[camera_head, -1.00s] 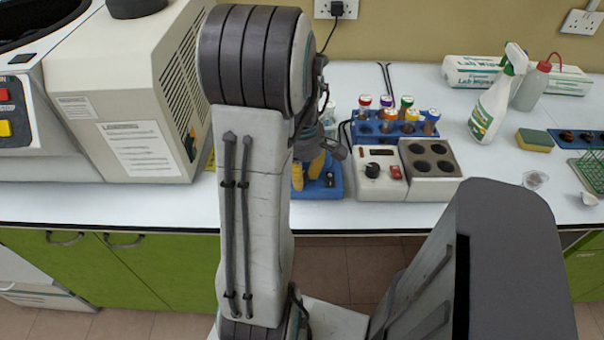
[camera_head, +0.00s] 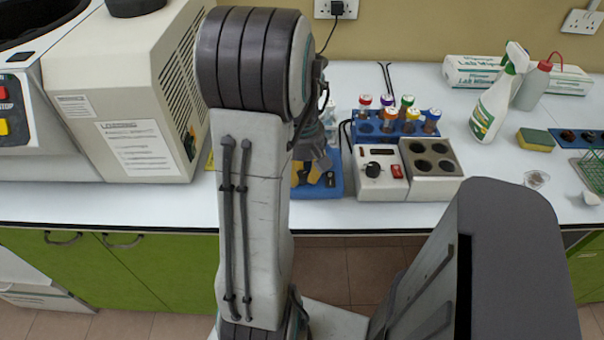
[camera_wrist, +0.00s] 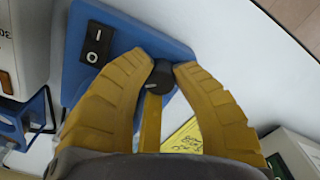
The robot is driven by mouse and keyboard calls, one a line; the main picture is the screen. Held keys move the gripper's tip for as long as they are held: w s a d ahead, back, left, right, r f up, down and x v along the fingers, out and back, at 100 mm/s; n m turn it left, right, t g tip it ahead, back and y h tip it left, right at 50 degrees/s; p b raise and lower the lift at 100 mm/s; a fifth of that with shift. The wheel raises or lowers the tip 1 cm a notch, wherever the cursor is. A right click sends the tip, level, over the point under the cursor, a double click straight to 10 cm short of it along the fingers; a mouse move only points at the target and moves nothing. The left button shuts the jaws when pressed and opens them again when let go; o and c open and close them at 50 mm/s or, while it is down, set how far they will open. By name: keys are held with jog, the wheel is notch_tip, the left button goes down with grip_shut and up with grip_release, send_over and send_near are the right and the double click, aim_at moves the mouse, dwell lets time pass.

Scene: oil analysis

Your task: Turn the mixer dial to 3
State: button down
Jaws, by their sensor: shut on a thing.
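The mixer is a blue device on the bench, partly hidden behind my arm in the head view (camera_head: 336,182). Its blue top (camera_wrist: 75,65) and a black rocker switch (camera_wrist: 97,42) show in the wrist view. The mixer dial (camera_wrist: 161,78) is a small dark knob with a pale mark on it, near the edge of the blue top. My gripper (camera_wrist: 166,66) has yellow fingers shut on the dial, one on each side. In the head view my gripper (camera_head: 314,172) is low over the mixer. No numbers around the dial can be read.
A white heater block (camera_head: 433,188) with its own black knob (camera_head: 374,168) and red switch stands close right of the mixer. A blue rack (camera_head: 387,138) with several capped tubes is behind it. A large beige machine (camera_head: 130,90) stands left of my arm.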

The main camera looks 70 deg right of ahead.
jog(key=shift+a+f+m, duration=0.1)
jog(key=shift+m, duration=0.5)
jog(key=c, duration=0.9)
grip_release()
jog(key=shift+c, duration=0.2)
jog(key=shift+d+r, duration=0.2)
jog(key=shift+r, duration=0.05)
jog(key=shift+w+r, duration=0.1)
jog(key=shift+r, duration=0.5)
jog(key=r, duration=0.6)
jog(key=shift+a, duration=0.2)
jog(key=shift+r, duration=0.2)
